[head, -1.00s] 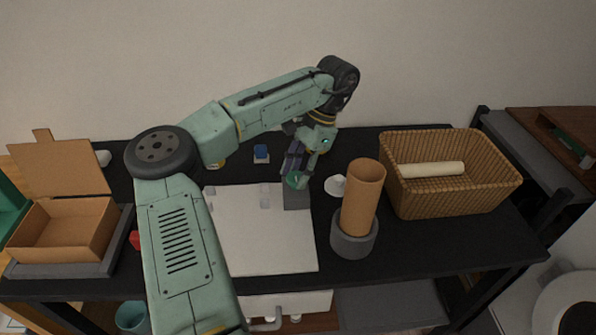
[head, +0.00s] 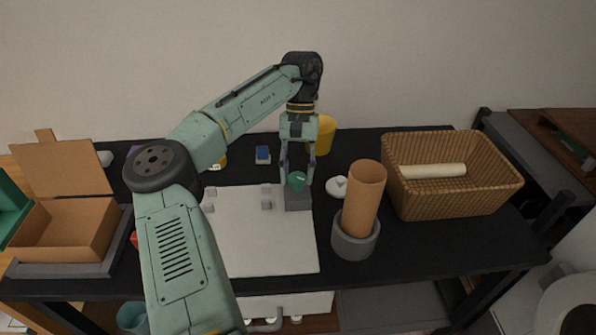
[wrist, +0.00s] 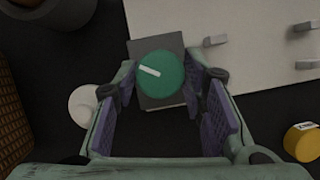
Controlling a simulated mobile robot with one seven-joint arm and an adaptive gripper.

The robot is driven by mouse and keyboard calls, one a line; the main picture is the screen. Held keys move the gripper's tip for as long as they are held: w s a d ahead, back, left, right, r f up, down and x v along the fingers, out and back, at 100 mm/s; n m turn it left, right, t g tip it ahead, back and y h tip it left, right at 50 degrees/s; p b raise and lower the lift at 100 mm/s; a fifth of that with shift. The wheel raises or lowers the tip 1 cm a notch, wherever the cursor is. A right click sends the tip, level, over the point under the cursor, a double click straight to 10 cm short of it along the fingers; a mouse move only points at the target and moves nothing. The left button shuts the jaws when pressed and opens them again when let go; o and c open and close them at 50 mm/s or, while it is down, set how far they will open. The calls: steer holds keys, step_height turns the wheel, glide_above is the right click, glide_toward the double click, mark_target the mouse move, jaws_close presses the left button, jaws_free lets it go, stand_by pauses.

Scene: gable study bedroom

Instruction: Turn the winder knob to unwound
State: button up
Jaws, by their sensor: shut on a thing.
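The winder knob is a round green knob (wrist: 165,80) with a white pointer line, on a dark grey block (wrist: 143,48). In the wrist view the line sits on the knob's left part, slanting slightly down to the right. In the head view the knob (head: 297,182) is on its block (head: 298,201) at the right edge of the white board. My gripper (head: 297,176) points down from above, upright, and its two fingers are shut on the knob's sides. In the wrist view the purple-padded fingers flank the knob.
A brown tube (head: 364,188) in a grey holder (head: 354,241) and a small white object (head: 337,187) stand just right. A yellow cup (head: 325,135) stands behind my gripper. A wicker basket (head: 452,195) is farther right, an open cardboard box (head: 62,232) far left. Small grey pieces lie on the white board (head: 262,242).

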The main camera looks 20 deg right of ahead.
steer(key=n+h, duration=0.1)
steer(key=n, duration=0.2)
steer(key=n+h, duration=0.1)
steer(key=n, duration=0.2)
steer(key=shift+a+g, duration=0.2)
steer(key=shift+g, duration=0.1)
steer(key=n+h, duration=0.1)
steer(key=n, duration=0.2)
steer(key=n+t+h, duration=0.1)
steer(key=n, duration=0.2)
steer(key=shift+a+n+h, duration=0.15)
steer(key=shift+n+h, duration=0.25)
steer(key=n+t, duration=0.1)
steer(key=n, duration=0.2)
steer(key=n+t+h, duration=0.1)
steer(key=n, duration=0.2)
steer(key=shift+s, duration=0.2)
steer(key=n+t, duration=0.1)
steer(key=n, duration=0.2)
steer(key=n+t, duration=0.1)
steer(key=n, duration=0.1)
steer(key=shift+s+a+n+h, duration=0.1)
steer(key=shift+n+h, duration=0.2)
steer(key=shift+n, duration=0.1)
steer(key=o, duration=1.1)
